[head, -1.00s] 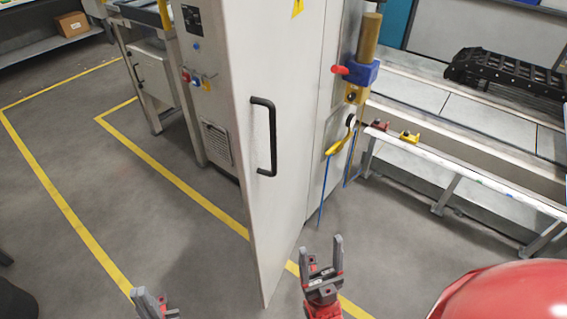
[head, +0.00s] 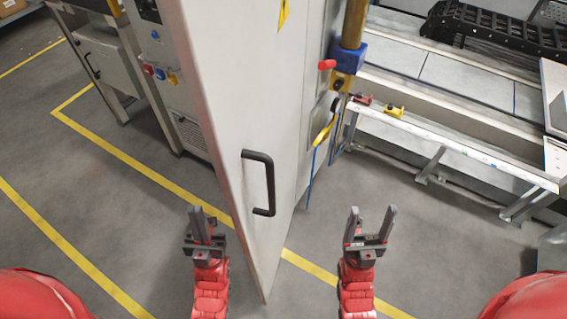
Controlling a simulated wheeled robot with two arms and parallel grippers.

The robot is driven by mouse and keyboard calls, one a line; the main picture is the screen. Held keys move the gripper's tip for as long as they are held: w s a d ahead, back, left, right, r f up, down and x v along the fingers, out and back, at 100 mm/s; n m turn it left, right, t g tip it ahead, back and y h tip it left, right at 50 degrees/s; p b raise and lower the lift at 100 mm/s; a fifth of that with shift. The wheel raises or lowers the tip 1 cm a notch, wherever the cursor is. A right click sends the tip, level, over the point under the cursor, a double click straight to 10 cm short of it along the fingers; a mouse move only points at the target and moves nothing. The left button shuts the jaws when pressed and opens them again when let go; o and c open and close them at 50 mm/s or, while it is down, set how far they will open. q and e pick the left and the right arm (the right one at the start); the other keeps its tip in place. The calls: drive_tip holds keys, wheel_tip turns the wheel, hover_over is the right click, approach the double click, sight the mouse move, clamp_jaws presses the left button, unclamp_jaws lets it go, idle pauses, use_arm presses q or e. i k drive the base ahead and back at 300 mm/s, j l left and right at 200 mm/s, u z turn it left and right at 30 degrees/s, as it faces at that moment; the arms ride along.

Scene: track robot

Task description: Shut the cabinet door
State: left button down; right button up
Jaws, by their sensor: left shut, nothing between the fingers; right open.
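The cabinet door (head: 228,95) is a tall pale grey panel standing open, its near edge pointing toward me. A black bar handle (head: 271,185) is on its right-hand face. My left gripper (head: 202,212) is shut and empty, left of the door's lower edge. My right gripper (head: 371,222) is open and empty, to the right of the door and below the handle's height in the picture. Neither gripper appears to touch the door. The cabinet body (head: 318,60) is partly hidden behind the door.
A bench with a metal rail (head: 450,145) is at the right. A machine with buttons (head: 160,75) stands at the left. Grey floor between is clear.

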sight(242, 62)
drive_tip(key=k+l, duration=0.25)
drive_tip(key=l, duration=0.15)
drive_tip(key=k+l, duration=0.25)
drive_tip(key=l, duration=0.15)
drive_tip(key=k+l+z, duration=0.15)
drive_tip(key=l, duration=0.25)
drive_tip(key=l+z, duration=0.15)
drive_tip(key=l, duration=0.3)
